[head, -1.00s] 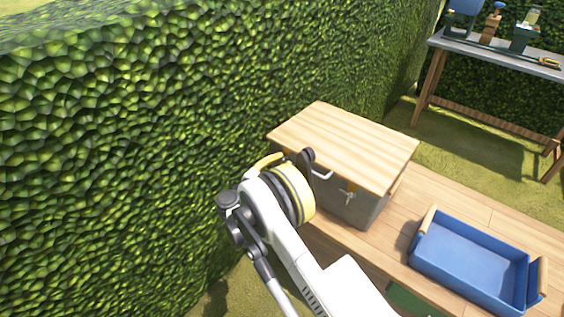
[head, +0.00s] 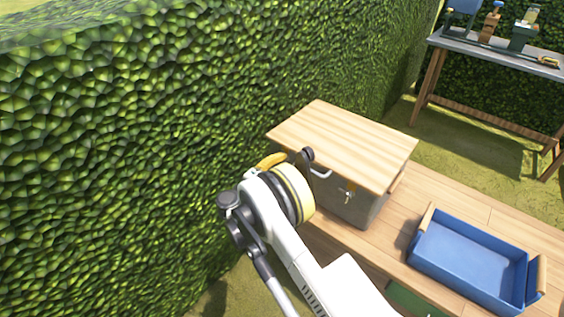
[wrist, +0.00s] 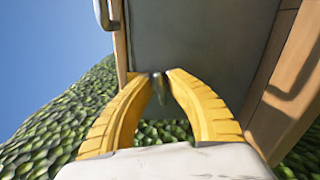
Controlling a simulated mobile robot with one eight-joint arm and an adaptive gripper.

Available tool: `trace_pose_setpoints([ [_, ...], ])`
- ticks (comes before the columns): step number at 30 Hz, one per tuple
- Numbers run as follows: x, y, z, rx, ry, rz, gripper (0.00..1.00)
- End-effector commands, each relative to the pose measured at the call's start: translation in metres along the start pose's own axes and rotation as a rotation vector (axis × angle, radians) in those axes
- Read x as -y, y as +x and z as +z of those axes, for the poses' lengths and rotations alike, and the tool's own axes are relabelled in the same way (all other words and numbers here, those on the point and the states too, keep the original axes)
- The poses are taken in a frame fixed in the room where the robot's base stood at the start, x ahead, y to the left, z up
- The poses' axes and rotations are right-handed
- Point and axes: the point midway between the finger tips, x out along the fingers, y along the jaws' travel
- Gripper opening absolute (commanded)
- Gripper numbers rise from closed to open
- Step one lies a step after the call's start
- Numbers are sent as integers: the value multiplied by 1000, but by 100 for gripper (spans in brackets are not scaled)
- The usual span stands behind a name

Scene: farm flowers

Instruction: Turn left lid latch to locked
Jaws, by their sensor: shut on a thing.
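A grey box (head: 352,207) with a pale wooden lid (head: 345,142) stands on a wooden deck; the lid lies on it. In the wrist view, my gripper (wrist: 157,76) has its two yellow fingers closed around a small metal piece (wrist: 158,85), apparently the left lid latch, against the box's grey wall (wrist: 200,38). Fingers and wall hide most of it, so its angle cannot be told. In the head view my wrist hides the left latch; one yellow finger shows beside the box's left corner. The right latch (head: 347,197) shows on the front.
A metal handle (head: 321,173) is on the box front between the latches. A blue tray (head: 470,262) with wooden handles stands on the deck at right. A tall hedge (head: 130,130) rises close on the left. A workbench (head: 500,53) with tools stands behind, right.

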Motion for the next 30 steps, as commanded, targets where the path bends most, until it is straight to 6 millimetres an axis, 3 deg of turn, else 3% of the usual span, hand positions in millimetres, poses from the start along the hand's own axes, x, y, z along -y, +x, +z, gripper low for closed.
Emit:
trace_pose_setpoints([
  [12,0,1,0,0,200,1,0],
  [29,0,1,0,0,232,2,0],
  [30,0,1,0,0,232,2,24],
])
